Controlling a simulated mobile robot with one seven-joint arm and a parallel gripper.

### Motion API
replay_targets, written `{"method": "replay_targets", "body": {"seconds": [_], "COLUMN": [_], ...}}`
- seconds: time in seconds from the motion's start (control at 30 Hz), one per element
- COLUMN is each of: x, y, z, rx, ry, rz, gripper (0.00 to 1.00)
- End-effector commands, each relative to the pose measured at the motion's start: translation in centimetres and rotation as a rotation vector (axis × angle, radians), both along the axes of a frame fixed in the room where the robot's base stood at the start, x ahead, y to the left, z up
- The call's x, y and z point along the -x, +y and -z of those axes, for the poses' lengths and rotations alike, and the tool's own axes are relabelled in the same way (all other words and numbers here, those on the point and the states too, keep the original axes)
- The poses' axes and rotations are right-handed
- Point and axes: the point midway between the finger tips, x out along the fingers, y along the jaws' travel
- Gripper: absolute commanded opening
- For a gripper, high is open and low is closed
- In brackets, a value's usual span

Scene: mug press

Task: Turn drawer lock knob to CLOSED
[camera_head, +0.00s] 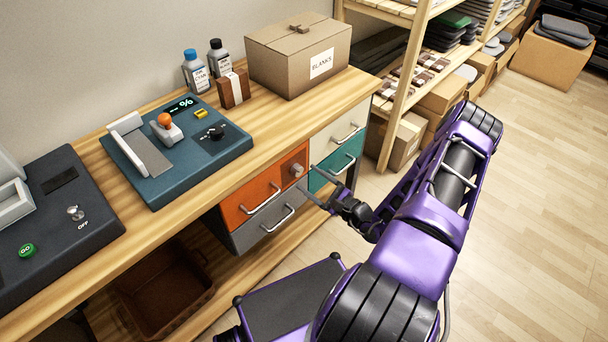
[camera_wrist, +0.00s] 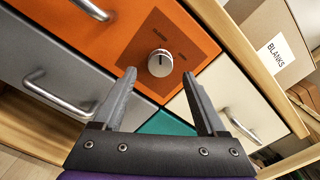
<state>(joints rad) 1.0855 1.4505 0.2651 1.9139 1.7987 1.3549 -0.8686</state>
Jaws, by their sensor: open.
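The drawer lock knob (camera_wrist: 160,62) is a round grey knob with a dark pointer mark, on a darker panel of the orange drawer (camera_wrist: 120,30). In the head view the knob (camera_head: 296,170) sticks out at the right end of the orange drawer (camera_head: 250,199). My gripper (camera_wrist: 158,85) is open and empty, its two fingers apart. In the wrist view the knob appears between and beyond the fingertips, apart from them. In the head view my gripper (camera_head: 312,183) is in front of the drawers.
Grey (camera_head: 262,222), teal (camera_head: 338,161) and cream (camera_head: 342,134) drawers with bar handles surround the orange one. The bench top (camera_head: 275,115) carries a blue press device (camera_head: 185,170), bottles and a BLANKS box (camera_head: 298,60).

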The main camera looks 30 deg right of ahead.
Motion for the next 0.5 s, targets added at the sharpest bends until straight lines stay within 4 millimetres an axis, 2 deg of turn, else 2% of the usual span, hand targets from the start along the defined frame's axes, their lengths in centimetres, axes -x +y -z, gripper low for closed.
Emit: {"method": "replay_targets", "body": {"seconds": [0.1,0.3,0.5], "x": [2.9,7.6,11.2], "y": [-1.2,-2.9,-4.2], "z": [0.0,0.0,0.0], "rx": [0.000,0.001,0.003], "ry": [0.002,0.002,0.001], "rz": [0.004,0.004,0.003], "gripper": [0.74,0.74,0.74]}}
